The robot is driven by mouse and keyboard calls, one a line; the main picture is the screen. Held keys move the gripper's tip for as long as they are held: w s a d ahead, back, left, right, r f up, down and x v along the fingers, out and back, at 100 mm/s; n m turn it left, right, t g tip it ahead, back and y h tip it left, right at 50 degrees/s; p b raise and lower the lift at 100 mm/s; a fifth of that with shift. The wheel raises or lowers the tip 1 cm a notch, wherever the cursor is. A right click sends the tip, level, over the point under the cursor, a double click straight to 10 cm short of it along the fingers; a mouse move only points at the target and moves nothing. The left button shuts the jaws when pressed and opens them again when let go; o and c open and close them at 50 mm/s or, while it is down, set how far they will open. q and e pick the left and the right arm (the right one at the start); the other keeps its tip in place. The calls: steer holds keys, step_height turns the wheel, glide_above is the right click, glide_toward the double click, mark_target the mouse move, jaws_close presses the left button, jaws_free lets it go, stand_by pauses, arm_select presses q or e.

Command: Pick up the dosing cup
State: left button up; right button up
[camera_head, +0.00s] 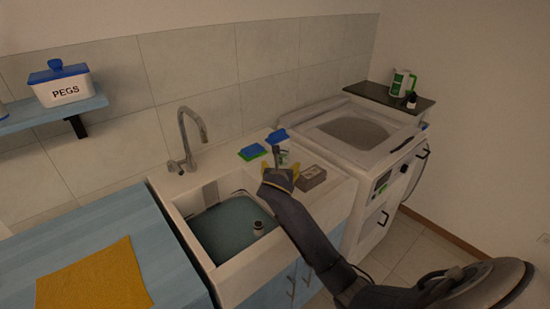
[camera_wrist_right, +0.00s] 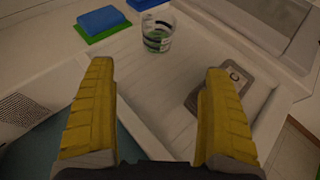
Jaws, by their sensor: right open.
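The dosing cup (camera_wrist_right: 157,32) is a small clear cup with dark markings and a greenish tint at the bottom. It stands upright on the white sink-side ledge (camera_wrist_right: 165,85), beyond my right gripper's fingertips. In the head view the cup (camera_head: 285,157) is partly hidden behind my right gripper (camera_head: 279,172). In the wrist view the right gripper (camera_wrist_right: 158,72) is open, with its yellow fingers wide apart and nothing between them. The cup lies ahead of the gap, apart from both fingers. My left gripper is in neither view.
A blue and green sponge (camera_wrist_right: 102,24) lies left of the cup. A grey block (camera_wrist_right: 222,95) lies near the right finger. The sink basin (camera_head: 225,230) holds a small object (camera_head: 258,228). A washing machine (camera_head: 355,140) stands to the right.

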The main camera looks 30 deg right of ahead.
mark_target(281, 159)
steer(key=x, duration=1.1)
steer(key=shift+x, duration=3)
steer(key=shift+w+a+r, duration=0.1)
steer(key=shift+w+r, duration=0.05)
steer(key=shift+r, duration=0.05)
steer(key=shift+c, duration=0.5)
steer(key=c, duration=1.3)
steer(key=shift+c, duration=0.4)
steer(key=shift+r, duration=0.15)
